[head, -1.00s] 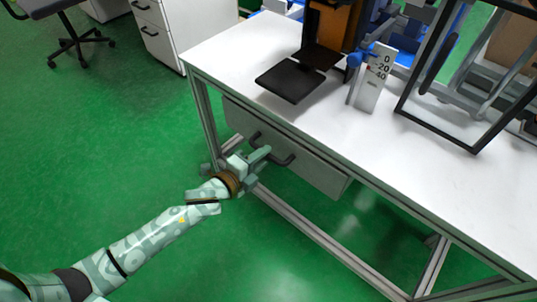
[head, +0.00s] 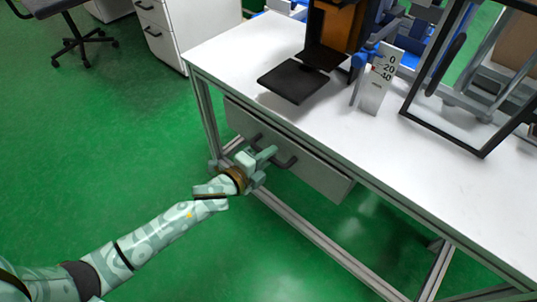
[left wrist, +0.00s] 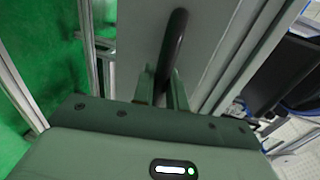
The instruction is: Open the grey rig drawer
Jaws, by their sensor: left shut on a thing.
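The grey rig drawer (head: 318,172) hangs under the white tabletop, and its front looks close to the table's frame. Its dark bar handle (head: 287,160) runs along the front. My left gripper (head: 267,158) is at the handle, with its fingers shut on the bar. In the left wrist view the dark handle (left wrist: 177,35) runs down between the two fingers (left wrist: 163,90) in front of the grey drawer front (left wrist: 140,40). The fingers hide the middle of the handle. My right gripper is not in view.
The white table (head: 420,165) carries a black plate (head: 293,81), a scale marked 0, 20, 40 (head: 378,82) and a black frame (head: 440,135). A white cabinet (head: 180,30) and an office chair (head: 65,30) stand at upper left. The green floor before the drawer is clear.

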